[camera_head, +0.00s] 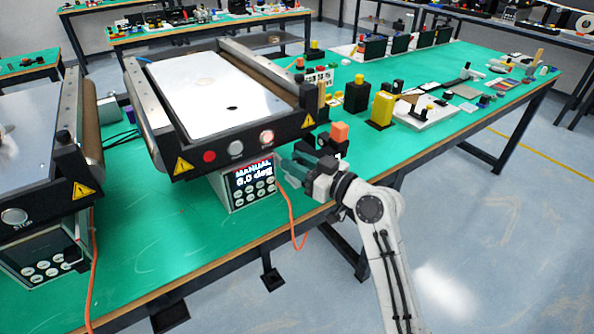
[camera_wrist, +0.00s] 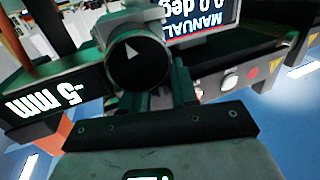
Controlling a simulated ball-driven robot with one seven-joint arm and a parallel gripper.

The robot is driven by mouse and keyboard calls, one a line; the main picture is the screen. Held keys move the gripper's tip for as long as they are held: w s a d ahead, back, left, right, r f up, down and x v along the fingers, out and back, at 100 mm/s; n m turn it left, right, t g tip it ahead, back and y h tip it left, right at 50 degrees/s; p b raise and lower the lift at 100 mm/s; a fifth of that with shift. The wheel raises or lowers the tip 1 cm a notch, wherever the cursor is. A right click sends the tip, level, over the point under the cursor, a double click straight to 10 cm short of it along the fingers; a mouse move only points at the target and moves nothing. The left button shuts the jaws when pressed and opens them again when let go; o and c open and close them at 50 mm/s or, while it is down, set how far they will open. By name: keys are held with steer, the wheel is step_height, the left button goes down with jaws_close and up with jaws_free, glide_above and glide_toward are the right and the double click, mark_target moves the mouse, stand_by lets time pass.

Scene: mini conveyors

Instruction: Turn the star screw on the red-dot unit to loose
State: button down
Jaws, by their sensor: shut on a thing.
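The red-dot unit is the middle conveyor (camera_head: 205,95), with a red dot (camera_head: 209,156) on its dark front rail. Its box below (camera_head: 250,185) reads MANUAL and 0.0 deg. My gripper (camera_head: 292,168) is at the right front of this unit, just right of the box, and also shows in the wrist view (camera_wrist: 162,88). There its fingers are shut on the round black star screw (camera_wrist: 138,66), which has a pale triangle mark on its face. In the head view the screw is hidden by my gripper.
A dark display reading -5 mm (camera_wrist: 45,104) is close beside the screw, with an orange block (camera_head: 339,131) near it. A second conveyor (camera_head: 30,150) stands at the left. Orange cables (camera_head: 291,215) hang over the front edge. Yellow (camera_head: 381,109) and black (camera_head: 356,97) blocks stand further right.

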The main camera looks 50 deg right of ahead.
steer(key=shift+s, duration=0.1)
steer(key=c, duration=0.9)
jaws_free()
